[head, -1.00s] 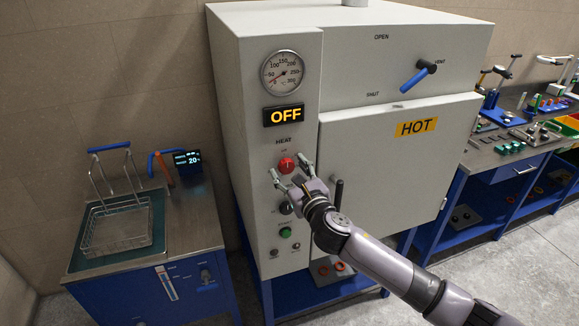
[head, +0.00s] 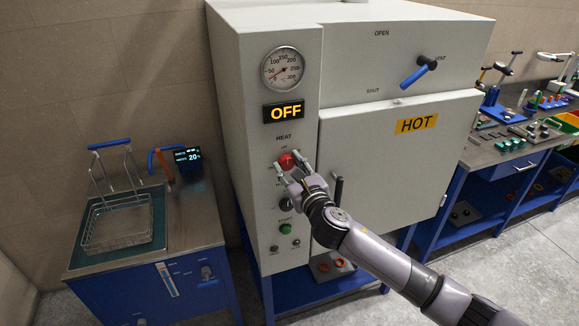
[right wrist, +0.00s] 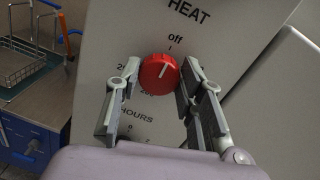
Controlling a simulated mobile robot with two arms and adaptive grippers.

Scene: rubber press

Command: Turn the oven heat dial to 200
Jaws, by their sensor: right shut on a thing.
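The red heat dial (head: 287,160) is on the oven's front panel under the word HEAT. It also shows in the right wrist view (right wrist: 158,73), its white pointer line near the "off" mark. My right gripper (head: 291,165) has one finger on each side of the dial and is shut on it; the wrist view shows the fingertips (right wrist: 159,76) against its sides. The gripper partly hides the scale around the dial. The display (head: 284,112) reads OFF. The left gripper is not in view.
A round gauge (head: 283,68) is above the display. A black knob and a green button (head: 286,229) are below the dial. The oven door (head: 400,155) with its dark handle is to the right. A wire basket (head: 117,225) stands on the left bench.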

